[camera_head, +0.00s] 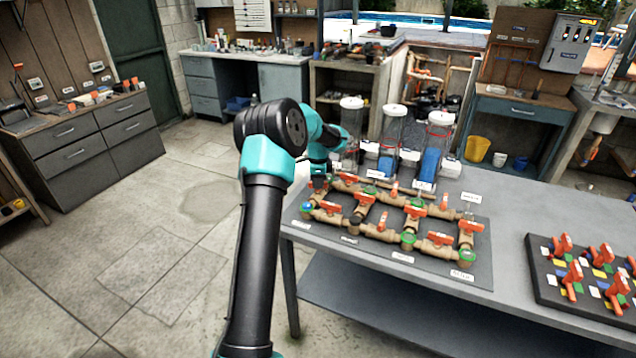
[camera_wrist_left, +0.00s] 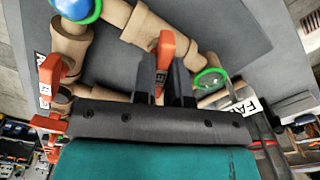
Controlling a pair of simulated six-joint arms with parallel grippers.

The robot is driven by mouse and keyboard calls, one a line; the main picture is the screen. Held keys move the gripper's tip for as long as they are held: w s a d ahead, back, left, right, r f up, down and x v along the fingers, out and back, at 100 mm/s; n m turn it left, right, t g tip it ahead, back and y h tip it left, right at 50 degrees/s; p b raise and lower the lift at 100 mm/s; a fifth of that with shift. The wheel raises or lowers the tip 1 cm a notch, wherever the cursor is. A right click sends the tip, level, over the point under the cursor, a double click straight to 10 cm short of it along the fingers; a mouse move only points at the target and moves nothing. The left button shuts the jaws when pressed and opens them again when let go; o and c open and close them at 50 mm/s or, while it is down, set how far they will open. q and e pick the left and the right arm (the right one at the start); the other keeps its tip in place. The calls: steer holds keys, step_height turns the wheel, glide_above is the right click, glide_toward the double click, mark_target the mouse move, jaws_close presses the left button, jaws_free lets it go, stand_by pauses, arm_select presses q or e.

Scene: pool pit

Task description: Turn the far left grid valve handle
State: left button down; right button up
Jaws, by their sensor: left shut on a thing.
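The valve grid is a lattice of brass pipes (camera_head: 375,228) with orange handles on a dark board (camera_head: 468,272). My left gripper (camera_head: 319,184) is at the grid's far left corner, pointing down, and mostly hides the handle there. In the left wrist view, my left gripper's dark fingers (camera_wrist_left: 167,84) are shut on an upright orange handle (camera_wrist_left: 165,48). A white label (camera_wrist_left: 240,108) beginning "FA" lies beside it, near a green ring (camera_wrist_left: 210,78). Another orange handle (camera_wrist_left: 52,70) stands apart to the left. My right gripper is not in view.
Clear canisters with white lids, such as the left one (camera_head: 351,103), stand behind the grid, close to my left wrist. A second board (camera_head: 590,300) with orange handles and coloured tiles lies at the right. Bare grey tabletop (camera_head: 530,208) lies between them.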

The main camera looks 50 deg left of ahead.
arm_select(q)
steer(key=m, duration=0.5)
stand_by(0.4)
steer(key=c, duration=1.2)
jaws_free()
steer(key=shift+o, duration=0.2)
step_height(320, 180, up, 18)
steer(key=shift+f, duration=0.25)
